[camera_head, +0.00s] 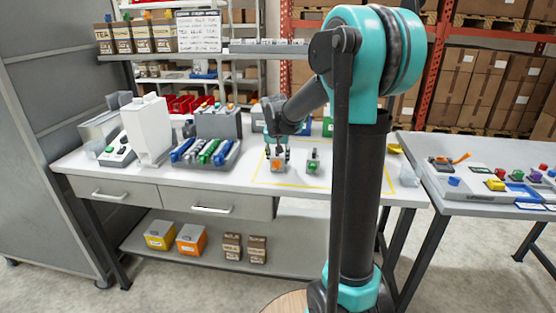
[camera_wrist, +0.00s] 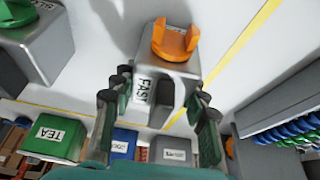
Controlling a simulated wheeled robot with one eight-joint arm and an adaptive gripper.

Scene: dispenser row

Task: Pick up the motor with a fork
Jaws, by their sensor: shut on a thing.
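The motor with an orange fork (camera_head: 277,165) is a grey block inside the yellow outline on the white table. In the wrist view this motor (camera_wrist: 190,72) carries a label reading "FAST", and the orange fork (camera_wrist: 175,42) sits on it. My gripper (camera_head: 276,149) comes down on it from above. In the wrist view my gripper (camera_wrist: 162,92) has a finger on each side of the block and is shut on it. I cannot tell whether the motor is clear of the table. A second grey motor with a green top (camera_head: 313,161) stands apart to its right.
A rack of blue and green items (camera_head: 206,150) and a white dispenser (camera_head: 147,130) stand to the left. Green, blue and grey labelled boxes, one a green "TEA" box (camera_wrist: 58,138), stand near. A side table (camera_head: 480,185) with small parts is at the right.

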